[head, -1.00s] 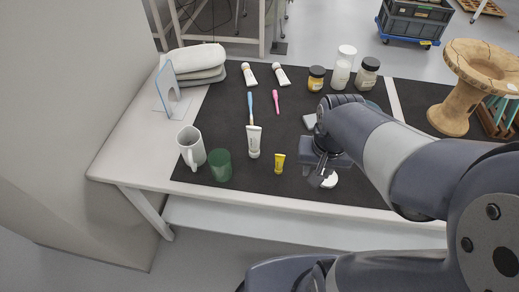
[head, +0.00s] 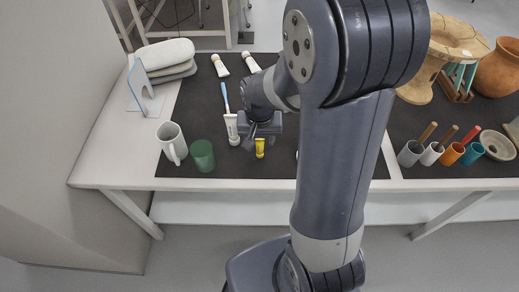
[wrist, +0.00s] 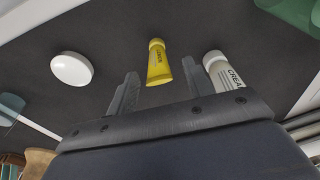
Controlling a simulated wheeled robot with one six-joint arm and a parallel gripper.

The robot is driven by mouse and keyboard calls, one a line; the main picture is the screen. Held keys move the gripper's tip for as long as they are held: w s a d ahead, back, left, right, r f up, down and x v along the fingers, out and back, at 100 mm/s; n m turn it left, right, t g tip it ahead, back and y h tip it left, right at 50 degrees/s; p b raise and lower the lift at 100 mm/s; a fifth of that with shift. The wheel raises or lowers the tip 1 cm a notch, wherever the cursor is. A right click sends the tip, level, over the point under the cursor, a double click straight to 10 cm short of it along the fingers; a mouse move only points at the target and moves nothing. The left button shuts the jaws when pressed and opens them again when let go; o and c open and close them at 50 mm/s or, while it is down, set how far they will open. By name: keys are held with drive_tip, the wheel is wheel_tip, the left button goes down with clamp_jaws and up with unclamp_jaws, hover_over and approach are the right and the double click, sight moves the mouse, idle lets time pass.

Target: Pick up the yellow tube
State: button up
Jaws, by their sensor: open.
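The yellow tube (head: 260,148) lies on the dark mat near the table's front edge. In the wrist view the yellow tube (wrist: 157,60) shows its label, with its lower end in line with the gap between my two fingers. My gripper (wrist: 160,75) is open and empty, one finger on each side of that gap. In the head view my gripper (head: 256,136) is just behind the tube and partly hidden by my arm. I cannot tell how high the fingers are above the mat.
A white cream tube (wrist: 222,72) lies close beside my right finger in the wrist view. A white round lid (wrist: 71,69) lies to the left. A green cup (head: 202,156) and a white mug (head: 172,143) stand left of the yellow tube.

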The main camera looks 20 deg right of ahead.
sight(260, 145)
wheel_tip(260, 145, down, 4)
drive_tip(key=shift+w+d+f, duration=0.1)
drive_tip(key=shift+c, duration=0.2)
drive_tip(key=c, duration=1)
wheel_tip(260, 145, up, 10)
drive_tip(key=shift+r+p, duration=0.1)
drive_tip(key=shift+p, duration=0.35)
